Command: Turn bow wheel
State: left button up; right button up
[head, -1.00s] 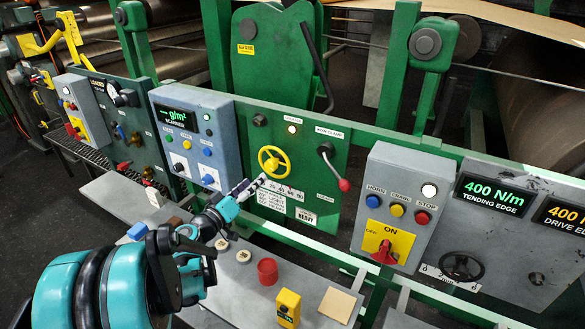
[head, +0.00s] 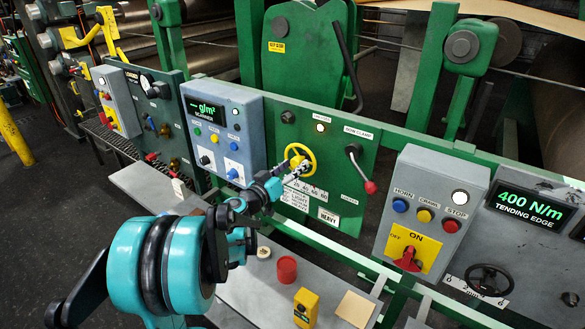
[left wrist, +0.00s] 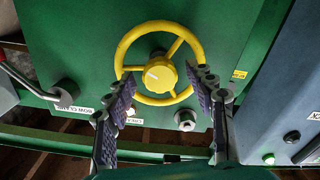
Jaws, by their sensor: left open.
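The yellow bow wheel (head: 297,160) is mounted on the green panel in the middle of the head view. It is a spoked ring with a central hub, seen face-on in the left wrist view (left wrist: 160,76). My right gripper is not in view.
A red-knobbed lever (head: 363,171) sits right of the wheel on the same panel. A blue-grey scanner box (head: 224,125) stands left, a grey button box (head: 430,215) right. A grey shelf below holds a red cup (head: 287,269) and a yellow block (head: 306,307).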

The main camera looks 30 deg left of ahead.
pick_arm(q)
jog(key=c, duration=1.2)
jog(key=shift+o, duration=0.2)
jog(key=n, duration=0.5)
jog(key=o, duration=1.2)
jog(key=shift+c, duration=0.2)
